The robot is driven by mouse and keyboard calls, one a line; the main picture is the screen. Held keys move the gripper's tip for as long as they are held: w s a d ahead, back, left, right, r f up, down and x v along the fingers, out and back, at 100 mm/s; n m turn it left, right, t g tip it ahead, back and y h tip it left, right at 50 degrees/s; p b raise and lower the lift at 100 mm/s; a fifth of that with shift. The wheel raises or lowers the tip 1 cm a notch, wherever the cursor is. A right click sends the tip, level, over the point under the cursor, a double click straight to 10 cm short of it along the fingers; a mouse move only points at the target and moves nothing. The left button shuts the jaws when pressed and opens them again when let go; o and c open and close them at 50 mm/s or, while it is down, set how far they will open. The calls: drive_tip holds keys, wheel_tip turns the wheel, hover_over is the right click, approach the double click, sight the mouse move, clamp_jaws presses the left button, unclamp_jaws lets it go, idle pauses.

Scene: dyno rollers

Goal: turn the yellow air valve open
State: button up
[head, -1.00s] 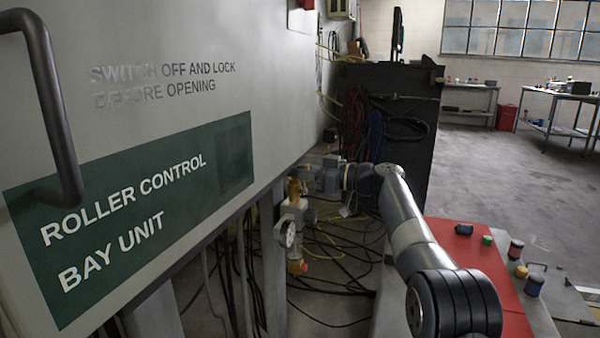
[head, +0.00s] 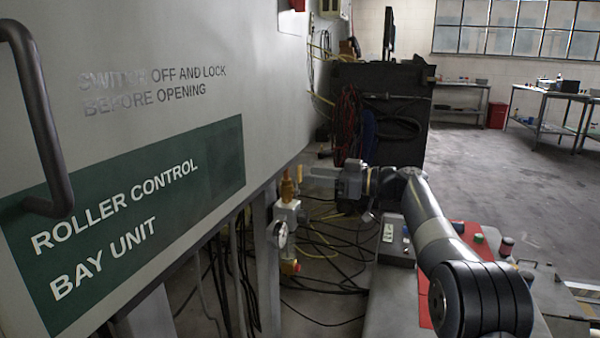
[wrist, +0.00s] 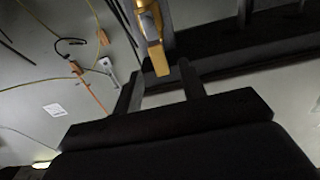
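The air valve (head: 287,190) is a brass fitting on the pipework below the grey cabinet, with a pressure gauge (head: 277,235) under it. Its yellow handle (wrist: 158,55) shows at the top middle of the wrist view, hanging toward me. My gripper (head: 308,173) reaches in from the right at the height of the valve's top, pointing left at it. In the wrist view, my gripper's two fingers (wrist: 162,72) stand apart, with the handle's end between their tips. A gap shows on each side of the handle, and I see no contact.
The grey cabinet (head: 150,60) fills the left, with a dark handle (head: 45,120) sticking out. Cables (head: 325,255) lie on the floor below the valve. A grey button box (head: 395,240) and a red mat (head: 465,240) lie under my arm. Open floor is at the right.

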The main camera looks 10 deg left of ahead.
sight(301, 173)
drive_tip(key=d, duration=0.4)
drive_tip(key=shift+s, duration=0.2)
drive_tip(key=a, duration=0.7)
drive_tip(key=w+a, duration=0.1)
drive_tip(key=a, duration=0.3)
drive_tip(key=shift+b, duration=0.4)
drive_tip(key=shift+d, duration=0.1)
